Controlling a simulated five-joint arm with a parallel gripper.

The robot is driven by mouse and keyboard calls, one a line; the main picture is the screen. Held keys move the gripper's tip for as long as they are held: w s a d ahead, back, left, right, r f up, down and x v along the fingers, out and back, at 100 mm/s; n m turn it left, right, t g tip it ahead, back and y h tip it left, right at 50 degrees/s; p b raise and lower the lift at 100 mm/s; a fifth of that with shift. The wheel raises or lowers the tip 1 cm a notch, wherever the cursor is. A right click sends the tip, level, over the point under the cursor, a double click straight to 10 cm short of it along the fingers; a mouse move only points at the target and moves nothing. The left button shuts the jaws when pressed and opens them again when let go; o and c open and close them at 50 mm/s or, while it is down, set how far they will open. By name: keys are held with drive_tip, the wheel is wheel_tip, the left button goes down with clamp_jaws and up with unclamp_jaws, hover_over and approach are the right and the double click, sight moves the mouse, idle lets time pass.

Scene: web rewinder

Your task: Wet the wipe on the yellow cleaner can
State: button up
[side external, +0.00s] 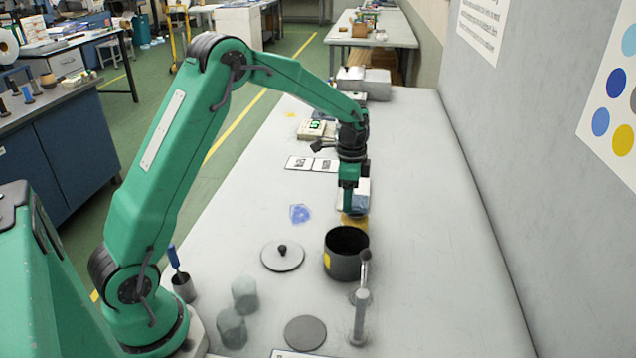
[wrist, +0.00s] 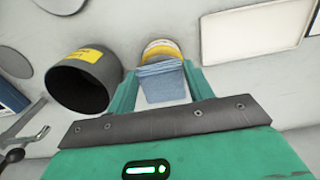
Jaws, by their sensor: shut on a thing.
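My gripper (side external: 349,208) points down at the yellow cleaner can (side external: 355,222), which stands just behind the black pot in the side view. In the wrist view my gripper (wrist: 161,92) is shut on the folded blue wipe (wrist: 163,84), held between the two fingers. The wipe covers part of the yellow can (wrist: 158,48), whose yellow rim shows beyond it. I cannot tell whether the wipe touches the can top. In the side view the wipe is too small to make out clearly.
The black pot (side external: 342,268) stands close in front of the can, with a metal lever post (side external: 360,315) beside it. A lid (side external: 283,256) and a blue patch (side external: 300,213) lie to the left. A white tray (wrist: 255,28) is near the can. The table's right side is clear.

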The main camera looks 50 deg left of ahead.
drive_tip(key=shift+f, duration=1)
idle(1.2)
drive_tip(key=shift+r, duration=0.1)
idle(0.5)
drive_tip(key=shift+r, duration=3.5)
drive_tip(key=shift+d, duration=0.1)
drive_tip(key=shift+s+d+r+n, duration=0.3)
drive_tip(key=shift+s+n, duration=0.05)
drive_tip(key=shift+n, duration=0.05)
drive_tip(key=s+d+r+n, duration=0.5)
drive_tip(key=s+d+n, duration=0.1)
drive_tip(key=s+n, duration=0.2)
drive_tip(key=shift+s, duration=0.65)
